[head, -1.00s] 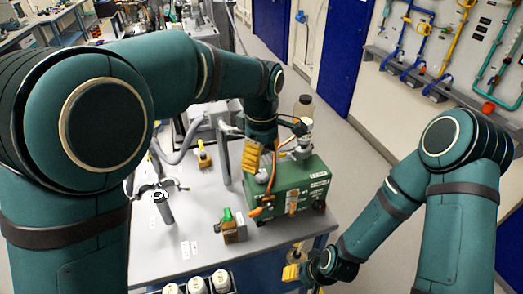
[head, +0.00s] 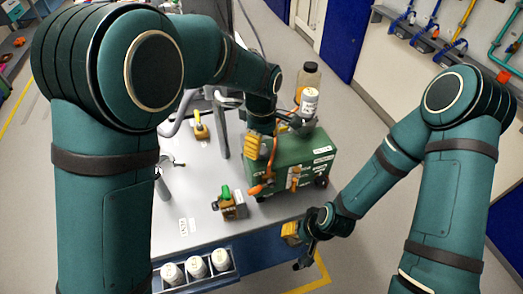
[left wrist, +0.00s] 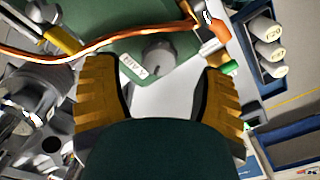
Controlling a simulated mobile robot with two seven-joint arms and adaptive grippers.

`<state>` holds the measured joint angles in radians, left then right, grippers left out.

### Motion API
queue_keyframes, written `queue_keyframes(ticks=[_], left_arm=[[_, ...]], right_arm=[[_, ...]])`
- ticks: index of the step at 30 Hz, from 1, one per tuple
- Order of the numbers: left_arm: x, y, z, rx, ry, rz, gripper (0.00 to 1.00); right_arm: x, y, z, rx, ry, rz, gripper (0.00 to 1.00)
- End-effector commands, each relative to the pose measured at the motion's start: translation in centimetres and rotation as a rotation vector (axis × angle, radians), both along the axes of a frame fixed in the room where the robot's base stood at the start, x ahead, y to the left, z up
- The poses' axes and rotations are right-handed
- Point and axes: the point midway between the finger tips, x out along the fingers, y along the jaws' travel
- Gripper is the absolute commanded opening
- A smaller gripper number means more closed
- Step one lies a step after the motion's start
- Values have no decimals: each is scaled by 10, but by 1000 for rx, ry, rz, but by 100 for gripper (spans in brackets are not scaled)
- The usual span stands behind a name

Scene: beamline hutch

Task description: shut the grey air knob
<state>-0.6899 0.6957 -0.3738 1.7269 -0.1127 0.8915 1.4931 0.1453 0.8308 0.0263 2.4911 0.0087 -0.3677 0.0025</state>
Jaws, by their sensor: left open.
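The grey air knob (left wrist: 158,55) shows in the left wrist view on the face of a green box (left wrist: 125,25), beside a white label. My left gripper (left wrist: 156,75) is open, with one yellow finger on each side of the knob in the picture; I see no contact. In the head view my left gripper (head: 256,150) is at the left end of the green box (head: 300,165), and the arm and fingers largely hide the knob. My right gripper (head: 298,240) hangs by the table's front edge, and its jaw state is unclear.
An orange hose and lever (head: 262,187) sit close to the left gripper on the box front. A small device with a green top (head: 230,204) stands on the table. White-capped bottles (head: 197,266) are in a front rack. A bottle (head: 309,102) stands above the box.

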Motion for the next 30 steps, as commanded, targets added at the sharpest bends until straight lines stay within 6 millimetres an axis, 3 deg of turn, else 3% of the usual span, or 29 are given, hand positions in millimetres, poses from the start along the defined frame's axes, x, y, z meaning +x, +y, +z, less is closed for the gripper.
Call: queue_keyframes(ticks=[7,19,25,30], left_arm=[[0,0,-29,1,1,0,70],[0,0,-35,-1,-1,0,72],[0,0,-35,-1,-1,0,1],[0,0,-34,-1,-1,-2,1]], right_arm=[[0,0,-2,-1,0,0,49],[0,0,-2,0,0,0,49],[0,0,-2,0,0,0,49],[0,0,-2,0,0,0,49]])
